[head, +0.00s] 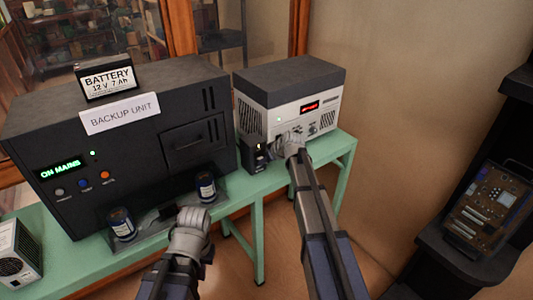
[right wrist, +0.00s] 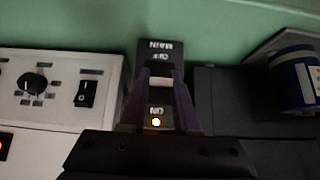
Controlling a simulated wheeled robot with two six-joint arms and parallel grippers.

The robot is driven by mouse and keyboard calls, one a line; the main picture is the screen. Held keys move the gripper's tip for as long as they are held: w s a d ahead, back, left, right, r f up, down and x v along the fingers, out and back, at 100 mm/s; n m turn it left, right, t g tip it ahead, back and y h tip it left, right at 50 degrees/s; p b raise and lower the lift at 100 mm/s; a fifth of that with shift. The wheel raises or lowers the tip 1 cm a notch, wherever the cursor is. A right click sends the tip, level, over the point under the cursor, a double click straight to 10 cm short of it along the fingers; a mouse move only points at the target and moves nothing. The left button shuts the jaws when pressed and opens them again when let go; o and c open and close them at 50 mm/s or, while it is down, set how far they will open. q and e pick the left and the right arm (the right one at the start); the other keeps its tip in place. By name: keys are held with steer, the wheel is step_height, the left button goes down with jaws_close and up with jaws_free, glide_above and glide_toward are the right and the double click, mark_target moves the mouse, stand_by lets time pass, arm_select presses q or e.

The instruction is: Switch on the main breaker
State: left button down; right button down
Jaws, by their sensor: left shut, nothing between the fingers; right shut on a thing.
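The main breaker is a small dark box (head: 252,156) on the green bench, between the black backup unit and the white-fronted unit. I cannot tell the lever's exact position. My left gripper (head: 190,216) is shut and empty, in front of the bench.
The black backup unit (head: 130,150) reads ON MAINS and carries a battery (head: 108,78). Blue cylinders (head: 206,186) stand before it. The white-fronted unit (head: 310,118) has a red display. A circuit board (head: 487,207) rests on a dark stand at right.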

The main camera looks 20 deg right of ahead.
steer(key=shift+w+r+g+h+p, duration=0.3)
steer(key=shift+r+g+h+p, duration=0.15)
steer(key=shift+g+p, duration=0.65)
steer(key=c, duration=0.6)
jaws_free()
steer(key=shift+a, duration=0.1)
steer(key=shift+c, duration=0.2)
steer(key=p+v, duration=0.7)
steer(key=v, duration=0.1)
steer(key=shift+f, duration=0.1)
